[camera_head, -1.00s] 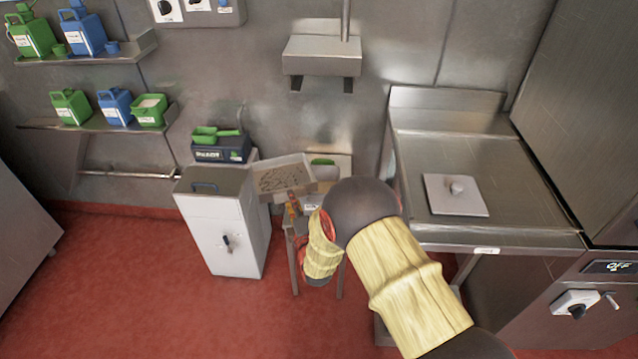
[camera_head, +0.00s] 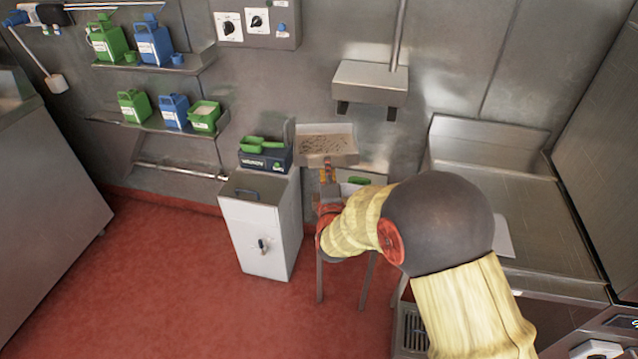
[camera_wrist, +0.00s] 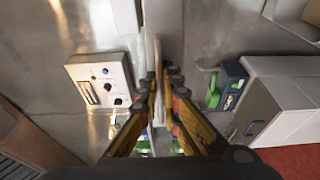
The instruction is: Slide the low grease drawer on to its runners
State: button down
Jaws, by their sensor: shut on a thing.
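The grease drawer (camera_head: 327,158) is a shallow, light metal tray with dark residue on its floor. In the head view it is held up in front of the back wall, above a small stand. My gripper (camera_head: 328,173) is shut on its near side. In the wrist view the fingers (camera_wrist: 160,97) close on a thin pale edge (camera_wrist: 156,55) seen nearly edge-on. I cannot make out the runners in either view. My arm covers much of the right-hand counter and the floor below it.
A steel counter (camera_head: 555,225) is at right. Red floor (camera_head: 170,270) is clear at left.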

jog(key=s+d+r+m+h+p, duration=0.1)
jog(key=d+r+h+p, duration=0.15)
jog(key=r, duration=0.35)
jog(key=shift+w+d+f+m+g+h+b, duration=0.15)
jog(key=shift+w+d+f+m+h+b, duration=0.3)
jog(key=shift+d, duration=0.6)
jog(key=shift+w+d+f+m+g+h+b, duration=0.1)
jog(key=shift+w+d+f+m+h+b, duration=0.15)
jog(key=shift+w+d+b, duration=0.6)
jog(key=shift+w+d+f+m+g+h+b, duration=0.15)
jog(key=shift+w+d+f+m+h, duration=0.15)
jog(key=shift+d, duration=1)
jog(key=shift+r, duration=0.1)
jog(key=shift+r+p, duration=0.1)
jog(key=shift+p, duration=0.2)
jog(key=shift+w, duration=0.2)
jog(key=shift+w+d, duration=0.1)
jog(key=shift+w, duration=0.05)
